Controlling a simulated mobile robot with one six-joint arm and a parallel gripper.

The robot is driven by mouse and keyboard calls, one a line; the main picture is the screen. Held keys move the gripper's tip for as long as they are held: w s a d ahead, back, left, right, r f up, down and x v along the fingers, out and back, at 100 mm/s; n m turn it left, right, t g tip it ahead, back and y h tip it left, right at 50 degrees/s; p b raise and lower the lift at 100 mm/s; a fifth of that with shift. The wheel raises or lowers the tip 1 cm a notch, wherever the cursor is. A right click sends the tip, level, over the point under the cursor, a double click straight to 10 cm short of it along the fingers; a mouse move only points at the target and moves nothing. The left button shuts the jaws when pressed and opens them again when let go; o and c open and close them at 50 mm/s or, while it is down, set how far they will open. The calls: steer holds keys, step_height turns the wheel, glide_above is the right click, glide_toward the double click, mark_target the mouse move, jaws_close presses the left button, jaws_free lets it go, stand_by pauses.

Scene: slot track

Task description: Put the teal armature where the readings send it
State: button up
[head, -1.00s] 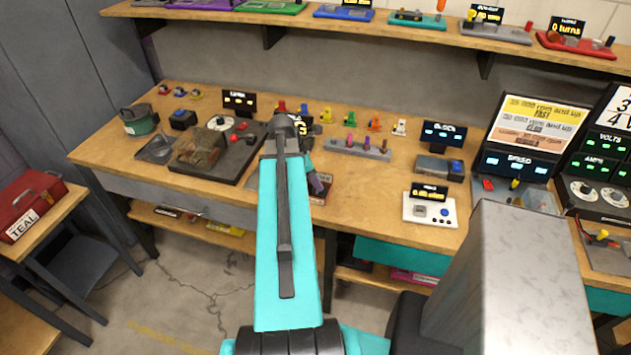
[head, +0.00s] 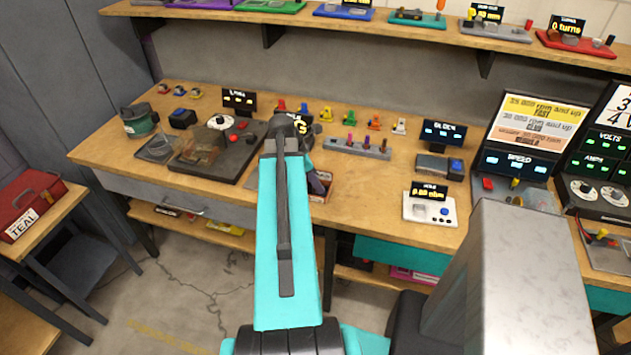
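I cannot pick out a teal armature in the head view. My teal arm link covers the middle of the bench. My gripper (head: 318,184) shows only as a dark shape past the link, low over a small open box (head: 322,196); its fingers cannot be made out. A grey rack (head: 372,152) holds several small upright coloured pieces. A white meter (head: 428,210) shows what looks like 0.00 ohm. A speed panel (head: 515,165) stands at the right under a yellow, white and orange rpm card (head: 541,122). A red toolbox (head: 32,200) at the left carries a TEAL label.
The long wooden bench (head: 360,200) has a dark fixture plate (head: 240,158) at the left and a grey block device (head: 432,167) at the right. Volts and amps displays (head: 607,152) stand at the far right. A shelf (head: 400,28) with several coloured trays runs above.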

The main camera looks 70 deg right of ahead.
steer(key=b+v, duration=0.2)
steer(key=v, duration=1.1)
steer(key=shift+w+r+b, duration=0.15)
steer(key=shift+r+b, duration=0.1)
steer(key=shift+b, duration=0.1)
steer(key=shift+a, duration=0.1)
stand_by(0.5)
